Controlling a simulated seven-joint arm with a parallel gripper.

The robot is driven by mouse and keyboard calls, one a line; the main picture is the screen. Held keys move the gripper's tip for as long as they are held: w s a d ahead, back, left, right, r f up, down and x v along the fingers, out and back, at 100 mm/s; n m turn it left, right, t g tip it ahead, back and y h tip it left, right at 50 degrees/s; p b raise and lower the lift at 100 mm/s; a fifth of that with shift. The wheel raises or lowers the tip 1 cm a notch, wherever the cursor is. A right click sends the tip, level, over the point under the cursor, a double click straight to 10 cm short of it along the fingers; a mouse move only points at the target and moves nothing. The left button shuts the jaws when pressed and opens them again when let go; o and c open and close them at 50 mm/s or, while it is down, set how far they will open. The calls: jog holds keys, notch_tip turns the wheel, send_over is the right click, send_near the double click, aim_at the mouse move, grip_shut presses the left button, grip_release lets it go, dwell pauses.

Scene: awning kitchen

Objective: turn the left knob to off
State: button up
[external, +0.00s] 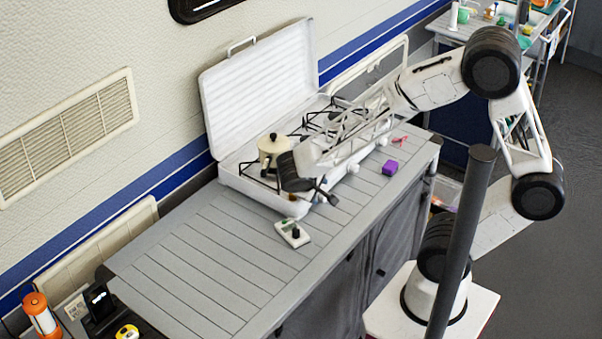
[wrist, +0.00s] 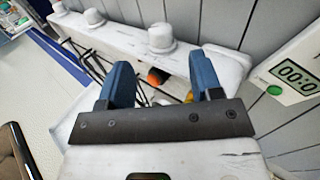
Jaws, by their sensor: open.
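The stove (external: 268,198) is a white camping stove with its lid open, standing on the grey slatted counter. In the wrist view, white round knobs line its front panel; the left knob (wrist: 162,38) is the one nearest the timer. My gripper (wrist: 161,62) is open, its two blue fingers spread and empty. The left knob shows just beyond the fingertips, between them in the picture; I see no contact. In the external view my gripper (external: 326,196) is at the stove's front left, and my wrist hides part of the front panel there.
A white timer (external: 293,233) lies on the counter in front of the stove. A cream pot (external: 270,146) sits on the left burner. A purple block (external: 390,168) lies to the right. An orange thing (wrist: 157,76) shows between my fingers.

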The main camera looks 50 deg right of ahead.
aim_at(324, 197)
dwell(0.3)
jog(key=shift+x, duration=3.85)
jog(key=c, duration=0.9)
